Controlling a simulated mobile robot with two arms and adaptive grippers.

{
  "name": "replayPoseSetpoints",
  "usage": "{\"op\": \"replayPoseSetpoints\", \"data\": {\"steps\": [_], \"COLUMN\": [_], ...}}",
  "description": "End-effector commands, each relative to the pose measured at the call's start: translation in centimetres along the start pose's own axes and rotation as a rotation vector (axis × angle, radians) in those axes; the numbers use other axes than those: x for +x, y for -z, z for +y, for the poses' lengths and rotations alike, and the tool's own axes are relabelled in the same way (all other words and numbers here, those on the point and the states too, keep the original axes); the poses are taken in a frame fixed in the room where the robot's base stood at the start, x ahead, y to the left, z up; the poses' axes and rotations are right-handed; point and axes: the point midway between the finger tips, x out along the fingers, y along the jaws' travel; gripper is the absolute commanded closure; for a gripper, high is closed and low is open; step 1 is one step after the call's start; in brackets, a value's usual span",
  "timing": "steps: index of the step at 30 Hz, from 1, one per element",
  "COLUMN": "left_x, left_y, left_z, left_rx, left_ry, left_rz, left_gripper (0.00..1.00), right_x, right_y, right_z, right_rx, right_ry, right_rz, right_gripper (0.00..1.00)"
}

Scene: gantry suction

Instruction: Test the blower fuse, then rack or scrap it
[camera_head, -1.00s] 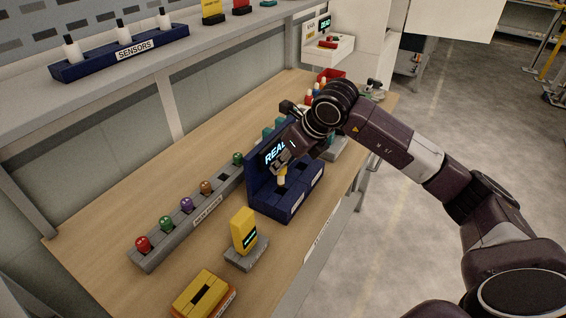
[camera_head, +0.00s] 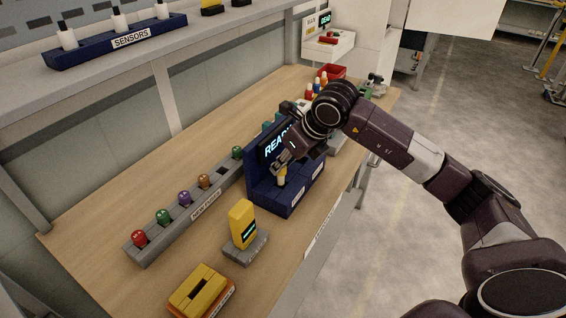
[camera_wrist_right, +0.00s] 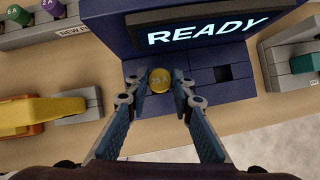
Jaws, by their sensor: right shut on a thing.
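The blower fuse is a yellow cylinder (camera_head: 282,178), marked 25 A on its top in the right wrist view (camera_wrist_right: 159,80). It stands upright at the left well of the dark blue tester (camera_head: 258,189). How deep it sits I cannot tell. The tester screen (camera_wrist_right: 208,30) reads READY. My right gripper (camera_head: 281,169) is shut on the fuse from above, a finger on each side. To the right of the fuse, the tester's other square well (camera_wrist_right: 236,72) looks empty. My left gripper is not in view.
The grey new fuses rack (camera_head: 190,210) holds several coloured fuses and one empty slot. A yellow meter (camera_head: 242,224) on a grey stand and a yellow block (camera_head: 203,291) are in front. A red bin (camera_head: 332,72) stands at the far end.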

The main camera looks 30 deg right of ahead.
Motion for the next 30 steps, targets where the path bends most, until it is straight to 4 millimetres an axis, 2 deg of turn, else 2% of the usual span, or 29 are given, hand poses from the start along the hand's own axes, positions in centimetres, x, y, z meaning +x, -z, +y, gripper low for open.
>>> {"op": "replayPoseSetpoints", "data": {"steps": [23, 24, 28, 30], "left_x": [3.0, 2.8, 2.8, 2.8], "left_y": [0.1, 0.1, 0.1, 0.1], "left_z": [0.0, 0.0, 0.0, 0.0], "left_rx": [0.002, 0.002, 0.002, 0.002], "left_ry": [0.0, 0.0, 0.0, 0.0], "left_rz": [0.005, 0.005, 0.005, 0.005], "left_gripper": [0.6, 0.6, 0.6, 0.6], "right_x": [2.9, 2.7, 2.6, 2.6], "right_y": [1.7, 1.6, 1.6, 1.6], "right_z": [0.0, 0.0, 0.0, 0.0], "right_rx": [0.0, 0.0, 0.0, 0.0], "right_ry": [0.0, 0.0, 0.0, 0.0], "right_rz": [0.001, 0.0, 0.0, 0.0], "right_gripper": [1.0, 0.75, 0.61, 0.58]}}
